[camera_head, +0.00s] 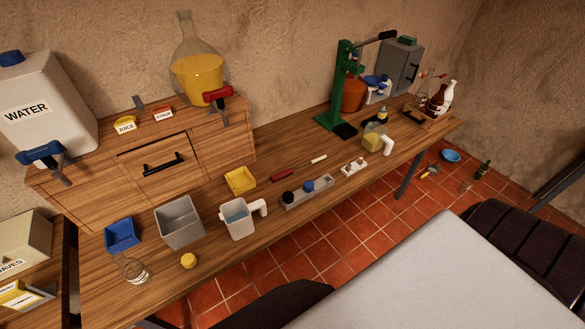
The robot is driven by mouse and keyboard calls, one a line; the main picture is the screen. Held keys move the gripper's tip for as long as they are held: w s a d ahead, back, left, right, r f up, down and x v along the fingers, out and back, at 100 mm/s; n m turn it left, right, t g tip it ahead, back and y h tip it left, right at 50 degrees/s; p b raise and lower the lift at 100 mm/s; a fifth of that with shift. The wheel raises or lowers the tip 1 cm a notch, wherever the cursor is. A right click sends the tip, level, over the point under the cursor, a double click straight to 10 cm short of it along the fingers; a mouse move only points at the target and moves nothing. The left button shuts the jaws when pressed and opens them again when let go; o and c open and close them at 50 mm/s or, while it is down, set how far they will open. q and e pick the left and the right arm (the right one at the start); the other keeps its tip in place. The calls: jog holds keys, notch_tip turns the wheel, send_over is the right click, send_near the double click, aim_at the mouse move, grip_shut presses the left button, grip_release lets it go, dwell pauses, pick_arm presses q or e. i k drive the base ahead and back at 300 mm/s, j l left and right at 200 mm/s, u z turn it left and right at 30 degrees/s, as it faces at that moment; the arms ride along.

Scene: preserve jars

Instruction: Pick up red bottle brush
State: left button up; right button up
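The red bottle brush (292,172) lies flat on the wooden table, in the middle of the picture. Its longer part is dark red and its thin right end is pale. It lies at a slant, behind a grey tray (318,195) and to the right of a small yellow bin (240,180). Nothing covers it. Neither of my grippers shows in this view, so I cannot see whether they are open or shut.
A grey bin (180,222), a white jug (238,220) and a blue bin (122,234) stand at the left. A green press (340,100) stands behind, to the right. Wooden drawers (150,160) rise at the back left. Bare tabletop lies around the brush.

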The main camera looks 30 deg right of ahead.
aim_at(286, 173)
jog(key=l+u, duration=0.1)
jog(key=l, duration=0.3)
jog(key=k+l+u, duration=0.15)
jog(key=l, duration=0.3)
jog(key=l+u, duration=0.1)
jog(key=l, duration=0.3)
jog(key=k+l+u, duration=0.15)
jog(key=l, duration=0.25)
jog(key=l+u, duration=0.1)
jog(key=l, duration=0.3)
